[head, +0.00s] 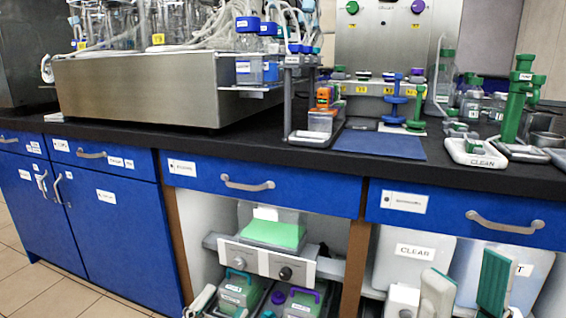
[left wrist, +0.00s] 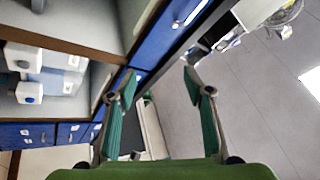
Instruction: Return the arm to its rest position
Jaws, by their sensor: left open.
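My left gripper (head: 466,286) shows at the bottom right of the head view, in front of the lower shelf bay. Its two teal-padded fingers stand apart with nothing between them. In the left wrist view, the same gripper (left wrist: 158,80) has its fingers spread wide and the space between the pads is empty. The picture there is tilted, with blue cabinet fronts behind the fingertips. The fingers look clear of the cabinet. The rest of the arm is out of view. I cannot make out a right gripper.
A black worktop (head: 300,158) overhangs blue drawers with protruding handles (head: 505,224). Large bins (head: 415,262) stand at the lower right, close behind the gripper. Beige floor (head: 40,290) is clear at left.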

